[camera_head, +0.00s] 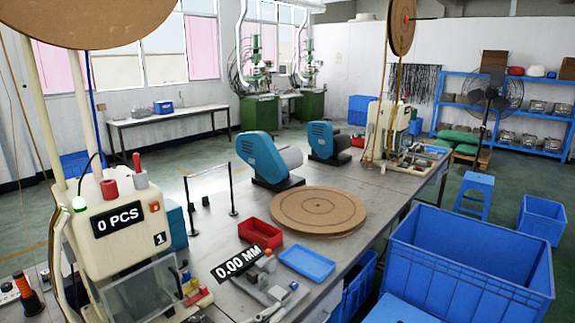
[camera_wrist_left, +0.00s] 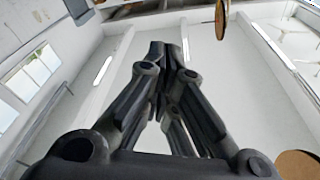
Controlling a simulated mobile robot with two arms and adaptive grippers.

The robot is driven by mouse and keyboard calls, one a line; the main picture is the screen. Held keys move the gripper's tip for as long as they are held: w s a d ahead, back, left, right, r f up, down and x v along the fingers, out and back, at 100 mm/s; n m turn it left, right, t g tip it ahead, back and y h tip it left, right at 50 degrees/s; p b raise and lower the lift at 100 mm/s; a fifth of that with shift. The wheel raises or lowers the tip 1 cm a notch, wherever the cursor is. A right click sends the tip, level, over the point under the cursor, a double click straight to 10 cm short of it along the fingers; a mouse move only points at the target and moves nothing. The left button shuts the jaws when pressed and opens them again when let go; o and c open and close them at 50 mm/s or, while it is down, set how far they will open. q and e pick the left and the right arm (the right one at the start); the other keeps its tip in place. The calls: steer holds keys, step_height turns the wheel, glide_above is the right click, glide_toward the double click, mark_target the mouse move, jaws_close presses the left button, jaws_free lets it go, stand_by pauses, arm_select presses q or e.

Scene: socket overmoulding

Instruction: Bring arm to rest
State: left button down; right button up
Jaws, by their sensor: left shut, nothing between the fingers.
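My left gripper (camera_wrist_left: 166,48) fills the middle of the left wrist view. Its dark fingers come together at the tips, and nothing is between them. I cannot make out either gripper in the head view. My right gripper is not in view.
The grey worktable (camera_head: 213,258) holds a counter machine (camera_head: 118,241), blue-grey motor units (camera_head: 258,158), a brown disc (camera_head: 318,207), a red tray (camera_head: 260,234) and a blue tray (camera_head: 306,263). Large blue crates (camera_head: 470,262) stand at the right.

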arm_select(q)
steer(key=a+f+n+t+y, duration=0.2)
steer(key=a+n+t+y, duration=0.3)
steer(key=a+n+y, duration=0.65)
steer(key=s+a+f+n+g+y, duration=0.2)
steer(key=s+a+f+g+y, duration=0.3)
steer(key=f, duration=0.4)
steer(key=s+f+m+g+h, duration=0.1)
steer(key=s+f+g, duration=0.4)
steer(key=s, duration=0.6)
steer(key=s+f+m+g+h, duration=0.1)
steer(key=s+f+g, duration=0.4)
steer(key=s, duration=0.6)
step_height(320, 180, down, 26)
steer(key=s+g+b, duration=0.1)
steer(key=s+a+f, duration=0.2)
steer(key=s+f, duration=0.6)
steer(key=f, duration=0.1)
steer(key=s+a+f+g+b, duration=0.1)
steer(key=s+f, duration=0.7)
steer(key=s, duration=0.1)
steer(key=shift+a+f+g, duration=0.3)
steer(key=shift+a+f, duration=0.05)
steer(key=shift+a, duration=0.05)
